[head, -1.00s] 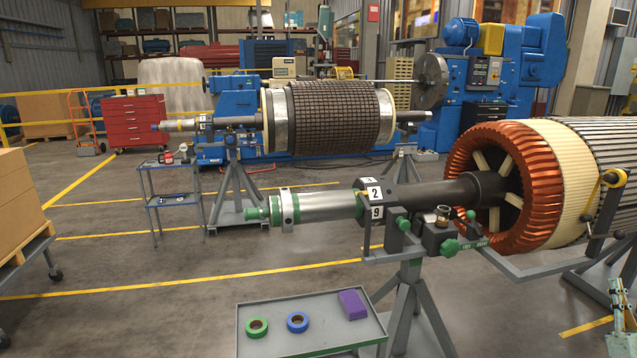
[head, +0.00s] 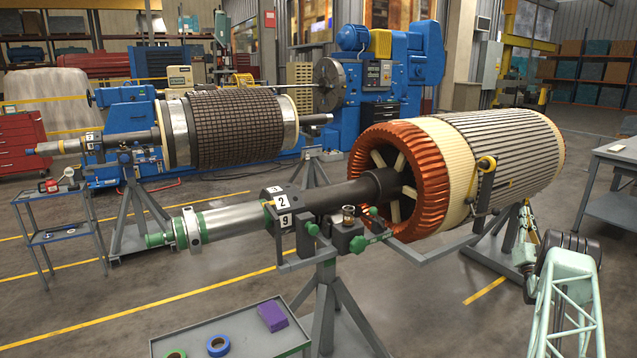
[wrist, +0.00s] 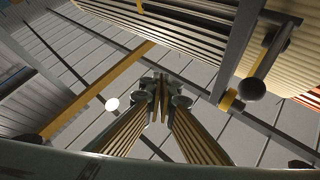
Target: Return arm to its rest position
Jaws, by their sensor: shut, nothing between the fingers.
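My gripper (wrist: 160,98) is in the middle of the wrist view, its fingers drawn together with nothing between them. It is clear of the objects around it. In the head view my pale green arm rises at the lower right, in front of the large copper-ended rotor (head: 460,160). The rotor's ribbed side and pale band also fill the top of the wrist view, beyond my gripper.
A grey table (head: 612,205) is at the right edge.

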